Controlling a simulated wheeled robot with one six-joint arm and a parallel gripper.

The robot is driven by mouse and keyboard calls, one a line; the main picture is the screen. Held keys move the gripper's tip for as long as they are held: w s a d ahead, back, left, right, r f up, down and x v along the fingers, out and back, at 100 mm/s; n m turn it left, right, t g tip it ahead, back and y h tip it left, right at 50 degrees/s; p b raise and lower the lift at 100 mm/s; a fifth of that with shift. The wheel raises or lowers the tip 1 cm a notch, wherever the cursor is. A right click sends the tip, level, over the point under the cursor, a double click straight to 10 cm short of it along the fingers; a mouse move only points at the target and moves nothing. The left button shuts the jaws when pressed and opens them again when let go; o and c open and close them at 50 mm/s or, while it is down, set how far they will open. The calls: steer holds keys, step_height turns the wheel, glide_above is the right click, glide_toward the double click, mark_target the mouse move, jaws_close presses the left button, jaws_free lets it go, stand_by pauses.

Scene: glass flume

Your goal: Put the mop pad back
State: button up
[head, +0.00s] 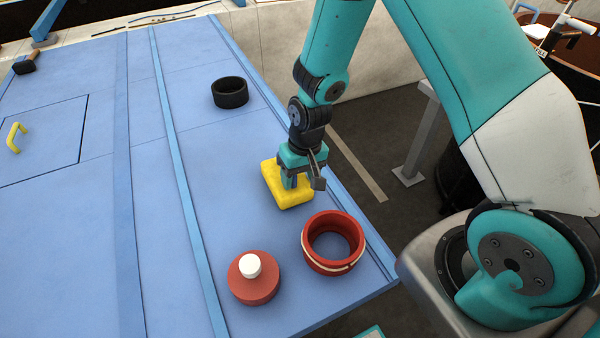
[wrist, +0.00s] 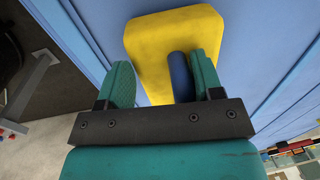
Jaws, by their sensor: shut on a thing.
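The mop pad appears to be the yellow block (head: 289,190) with a blue grip on top, on or just above the blue surface behind the red bucket. I cannot tell whether it touches the surface. My gripper (head: 290,179) points down over it and is shut on its blue grip. In the wrist view the yellow pad (wrist: 177,38) lies beyond the fingers, and the blue grip (wrist: 181,76) stands between my gripper's fingertips (wrist: 163,82). The fingers hide part of the pad.
A red bucket (head: 308,255) with a pale handle and a red container with a white cap (head: 253,283) stand in front on the blue surface (head: 205,175). A black cylinder (head: 230,93) stands behind. A raised blue rail (head: 172,130) runs to the left.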

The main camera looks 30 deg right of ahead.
steer(key=shift+f, duration=0.1)
steer(key=o, duration=1)
steer(key=shift+r, duration=0.4)
step_height(320, 180, up, 12)
steer(key=d+b, duration=0.1)
steer(key=b, duration=0.2)
steer(key=s+a+r+n+y, duration=0.1)
steer(key=s+a+r+n, duration=0.1)
steer(key=s+r, duration=0.2)
steer(key=s+a+r+n+y, duration=0.1)
steer(key=s+a+r+n, duration=0.1)
steer(key=s, duration=0.7)
steer(key=s+a+r+n, duration=0.3)
steer(key=s+r, duration=0.3)
steer(key=s, duration=0.1)
steer(key=shift+a+r+y, duration=0.1)
steer(key=shift+a+y, duration=0.1)
steer(key=shift+y, duration=0.2)
